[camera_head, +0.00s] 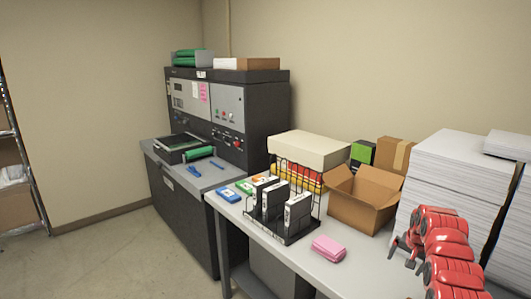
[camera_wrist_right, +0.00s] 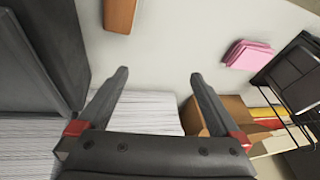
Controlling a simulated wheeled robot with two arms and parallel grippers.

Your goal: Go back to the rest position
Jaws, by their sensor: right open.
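My right gripper (camera_head: 402,255) hangs over the right part of the grey table (camera_head: 285,254), at the end of my red arm, in front of the tall paper stack (camera_head: 440,175). In the right wrist view the gripper (camera_wrist_right: 160,78) has its two dark fingers wide apart, with nothing between them. A pink pad or cloth (camera_head: 329,248) lies on the table left of the gripper, apart from it. It also shows in the right wrist view (camera_wrist_right: 247,54). My left gripper is in neither view.
An open cardboard box (camera_head: 365,200) and a black wire rack (camera_head: 287,232) with upright binders stand left of the gripper. A dark machine (camera_head: 265,115) stands further left. An orange-brown item (camera_wrist_right: 119,14) lies on the table in the wrist view. The floor at left is clear.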

